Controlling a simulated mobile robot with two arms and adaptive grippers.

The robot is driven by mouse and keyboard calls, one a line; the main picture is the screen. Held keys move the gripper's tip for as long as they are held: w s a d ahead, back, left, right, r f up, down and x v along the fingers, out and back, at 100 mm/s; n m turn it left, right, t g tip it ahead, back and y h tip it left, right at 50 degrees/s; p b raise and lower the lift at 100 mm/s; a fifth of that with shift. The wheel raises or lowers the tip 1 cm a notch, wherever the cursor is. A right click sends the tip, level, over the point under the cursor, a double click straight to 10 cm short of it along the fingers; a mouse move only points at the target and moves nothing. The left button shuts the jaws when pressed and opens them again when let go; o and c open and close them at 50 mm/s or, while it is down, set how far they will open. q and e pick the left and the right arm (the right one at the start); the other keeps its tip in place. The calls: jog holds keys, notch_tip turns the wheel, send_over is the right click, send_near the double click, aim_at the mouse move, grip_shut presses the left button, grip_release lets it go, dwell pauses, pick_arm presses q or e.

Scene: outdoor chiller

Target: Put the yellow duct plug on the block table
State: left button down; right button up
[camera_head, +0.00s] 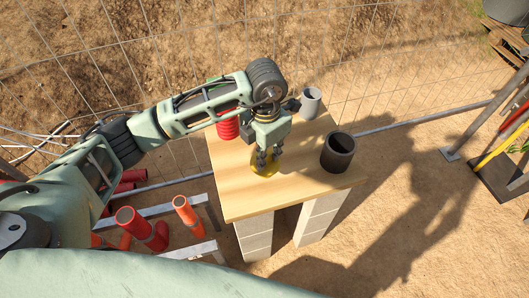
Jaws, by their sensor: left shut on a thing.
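The yellow duct plug (263,168) is a round yellow piece over the middle of the block table. My left gripper (266,160) points down from above and is shut on it. The gripper covers part of the plug, and I cannot tell whether the plug touches the top. The block table (240,196) has a light wooden top on grey block legs. My right gripper is not in view.
On the table stand a dark grey pipe piece (338,152) at the right, a light grey one (311,102) at the back and a red ribbed piece (228,127) at the back left. Orange pipes (187,212) lie left of the table. A wire fence runs behind.

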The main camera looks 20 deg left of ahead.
pick_arm(q)
jog(key=shift+w+a+f, duration=0.3)
jog(key=shift+w+f, duration=0.1)
jog(key=shift+w, duration=0.2)
jog(key=shift+w+a+f, duration=0.3)
jog(key=shift+w+f, duration=0.05)
jog(key=shift+w, duration=0.25)
jog(key=shift+w+a+f, duration=0.15)
jog(key=shift+w+f, duration=0.15)
jog(key=shift+f, duration=0.05)
notch_tip(320, 180, down, 4)
jog(key=shift+r+p, duration=0.1)
jog(key=shift+p, duration=0.6)
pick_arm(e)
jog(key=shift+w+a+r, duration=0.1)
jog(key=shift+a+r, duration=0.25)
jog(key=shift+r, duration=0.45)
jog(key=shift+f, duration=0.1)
pick_arm(q)
jog(key=c, duration=2.2)
grip_release()
jog(key=shift+f, duration=0.2)
jog(key=o, duration=0.4)
jog(key=shift+o, duration=0.2)
jog(key=shift+r, duration=0.1)
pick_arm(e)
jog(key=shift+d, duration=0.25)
